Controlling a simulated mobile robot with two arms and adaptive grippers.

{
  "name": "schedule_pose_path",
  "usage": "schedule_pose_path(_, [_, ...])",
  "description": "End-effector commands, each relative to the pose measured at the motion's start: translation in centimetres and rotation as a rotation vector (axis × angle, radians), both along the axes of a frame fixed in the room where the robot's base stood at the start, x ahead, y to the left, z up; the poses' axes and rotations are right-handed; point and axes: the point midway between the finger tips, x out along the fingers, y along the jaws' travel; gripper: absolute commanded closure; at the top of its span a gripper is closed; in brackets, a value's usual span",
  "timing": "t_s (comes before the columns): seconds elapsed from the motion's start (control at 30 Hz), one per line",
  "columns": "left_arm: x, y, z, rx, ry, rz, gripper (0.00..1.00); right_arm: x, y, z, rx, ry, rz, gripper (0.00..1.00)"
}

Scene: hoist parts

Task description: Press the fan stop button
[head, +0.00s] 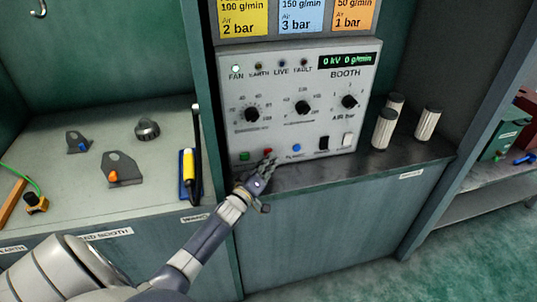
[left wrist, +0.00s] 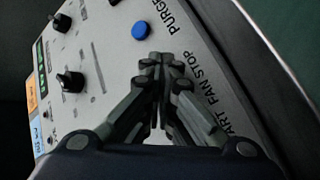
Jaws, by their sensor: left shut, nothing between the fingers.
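The grey booth control panel (head: 320,118) stands upright on a counter. Along its lower edge are a green button (head: 244,156), a red button (head: 267,151) and a blue button (head: 297,148). My left gripper (head: 270,161) is shut and empty, its tips just below and in front of the red button. In the left wrist view its closed fingertips (left wrist: 161,62) cover the panel area by the "FAN STOP" lettering, and the red and green buttons are hidden. The blue button (left wrist: 141,30) shows beyond the tips, beside "PURGE". I cannot tell whether the tips touch the red button. My right gripper is not in view.
The FAN lamp (head: 235,69) is bright white. Three knobs and two rocker switches are also on the panel. White cylinders (head: 385,128) stand right of it. A yellow-and-blue device (head: 188,171) and metal parts lie on the left bench.

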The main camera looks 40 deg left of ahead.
Motion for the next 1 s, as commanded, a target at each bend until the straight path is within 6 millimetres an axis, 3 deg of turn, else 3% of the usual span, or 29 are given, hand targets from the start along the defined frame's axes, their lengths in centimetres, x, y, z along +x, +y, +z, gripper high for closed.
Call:
schedule_pose_path(0.57, [0.2,0.2,0.1,0.0,-0.001,0.001,1.0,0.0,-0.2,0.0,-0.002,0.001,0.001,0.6])
schedule_pose_path(1.0, [-0.9,-1.0,0.1,0.0,-0.001,0.001,1.0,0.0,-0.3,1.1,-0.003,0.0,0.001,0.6])
